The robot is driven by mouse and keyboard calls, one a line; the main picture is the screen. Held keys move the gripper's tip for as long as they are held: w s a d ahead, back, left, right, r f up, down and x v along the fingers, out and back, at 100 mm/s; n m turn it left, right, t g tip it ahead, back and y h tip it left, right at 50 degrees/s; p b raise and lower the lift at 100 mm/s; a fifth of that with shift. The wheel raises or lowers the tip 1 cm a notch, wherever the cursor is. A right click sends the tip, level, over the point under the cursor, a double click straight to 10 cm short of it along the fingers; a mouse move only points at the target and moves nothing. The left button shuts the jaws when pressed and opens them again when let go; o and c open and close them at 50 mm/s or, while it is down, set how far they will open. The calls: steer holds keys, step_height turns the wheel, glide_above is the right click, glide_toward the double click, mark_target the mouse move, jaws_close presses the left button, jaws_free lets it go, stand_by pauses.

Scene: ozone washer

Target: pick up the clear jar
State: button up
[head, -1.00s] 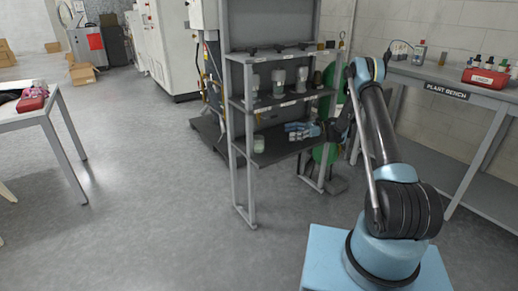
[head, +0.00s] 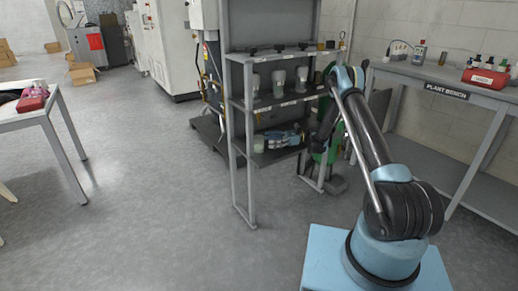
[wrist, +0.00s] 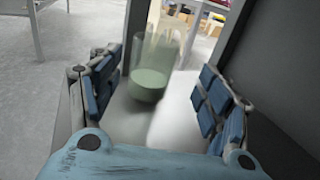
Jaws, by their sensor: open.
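The clear jar (wrist: 151,78) stands upright on the shelf board in the wrist view, with pale green contents in its lower part. It lies ahead of and between the spread fingers of my gripper (wrist: 160,97), apart from both. In the head view the jar (head: 259,144) is at the left end of the lower shelf (head: 272,158). My gripper (head: 283,139) reaches in from the right at that shelf. It is open and empty. The wrist view is blurred around the jar's upper part.
Several jars (head: 279,82) stand on the middle shelf above. Rack posts (head: 249,150) flank the lower shelf, and a dark upright (wrist: 244,45) is close on the right in the wrist view. The floor in front is clear.

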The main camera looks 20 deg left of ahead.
mark_target(259, 141)
steer(key=shift+s+x, duration=0.2)
steer(key=shift+x, duration=1.55)
steer(key=shift+s+x, duration=0.2)
steer(key=shift+x, duration=1.55)
steer(key=shift+d, duration=0.25)
steer(key=c, duration=1.3)
steer(key=shift+r, duration=0.15)
steer(key=shift+c, duration=0.2)
